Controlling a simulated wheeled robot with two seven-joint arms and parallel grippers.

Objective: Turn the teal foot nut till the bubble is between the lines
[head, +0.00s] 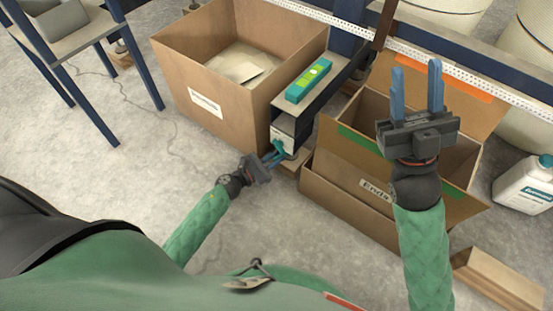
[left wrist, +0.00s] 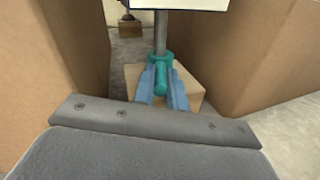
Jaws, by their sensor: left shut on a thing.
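The teal foot nut (left wrist: 161,81) sits around a grey upright rod (left wrist: 160,35) in the left wrist view, above a wooden block (left wrist: 193,87). My left gripper (left wrist: 164,90) has its blue fingers on both sides of the nut's handle and is shut on it. In the head view my left gripper (head: 275,158) is low beside the end of the shelf, where the nut (head: 279,146) is partly hidden. A teal level (head: 309,81) with a yellow-green vial (head: 315,74) lies on the shelf; the bubble is too small to place. My right gripper (head: 417,90) is open and empty, raised over the right box.
A large cardboard box (head: 222,110) stands left of the shelf (head: 325,86). An open box (head: 345,195) with a green strip stands to the right. A white jug (head: 522,185) is at the far right. Bare floor lies at the front left.

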